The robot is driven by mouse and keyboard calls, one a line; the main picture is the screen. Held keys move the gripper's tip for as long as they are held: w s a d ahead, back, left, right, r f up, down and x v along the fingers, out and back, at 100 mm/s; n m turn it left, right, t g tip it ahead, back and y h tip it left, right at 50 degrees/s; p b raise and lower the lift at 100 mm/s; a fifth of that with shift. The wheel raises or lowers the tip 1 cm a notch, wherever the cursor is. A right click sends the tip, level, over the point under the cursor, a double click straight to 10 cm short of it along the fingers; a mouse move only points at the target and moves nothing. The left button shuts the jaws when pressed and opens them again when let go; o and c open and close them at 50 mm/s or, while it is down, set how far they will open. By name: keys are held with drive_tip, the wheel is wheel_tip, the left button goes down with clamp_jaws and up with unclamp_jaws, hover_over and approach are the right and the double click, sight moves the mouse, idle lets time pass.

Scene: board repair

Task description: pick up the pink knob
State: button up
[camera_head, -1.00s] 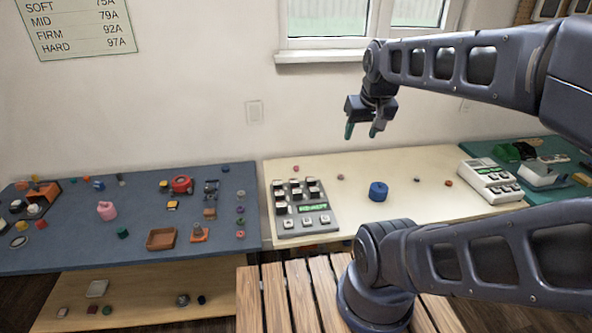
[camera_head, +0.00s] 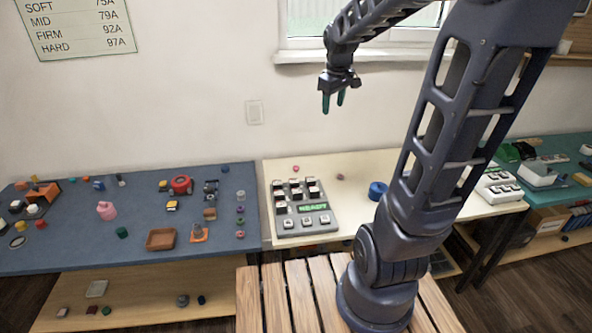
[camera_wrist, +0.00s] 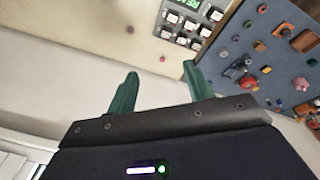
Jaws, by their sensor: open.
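A small pink knob (camera_head: 295,168) sits near the back left of the cream table (camera_head: 370,158), just behind the grey keypad box. It also shows in the wrist view as a small pink-red dot (camera_wrist: 163,58) beyond the fingertips, near the table's edge. My gripper (camera_head: 333,102) is raised in front of the wall, well above the table and to the right of the knob. In the wrist view its two green fingers (camera_wrist: 160,72) are apart with nothing between them.
The keypad box (camera_head: 305,208) stands in front of the knob. A dull brownish knob (camera_head: 340,177) lies to its right, and a blue cylinder (camera_head: 377,191) is farther right.

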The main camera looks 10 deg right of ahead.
drive_tip(key=w+a+f+n+g, duration=0.1)
drive_tip(key=w+f+n, duration=0.3)
drive_tip(key=w, duration=0.7)
drive_tip(key=n+g, duration=0.2)
drive_tip(key=n, duration=0.6)
hover_over(296, 166)
drive_tip(key=f, duration=3.4)
drive_tip(key=shift+s+d, duration=0.15)
drive_tip(key=shift+d, duration=0.15)
drive_tip(key=shift+a+f, duration=0.2)
drive_tip(key=shift+f, duration=1.15)
drive_tip(key=shift+a+f, duration=0.15)
drive_tip(key=shift+f, duration=1.2)
drive_tip(key=c, duration=1)
drive_tip(key=shift+c, duration=0.2)
drive_tip(key=shift+r, duration=0.15)
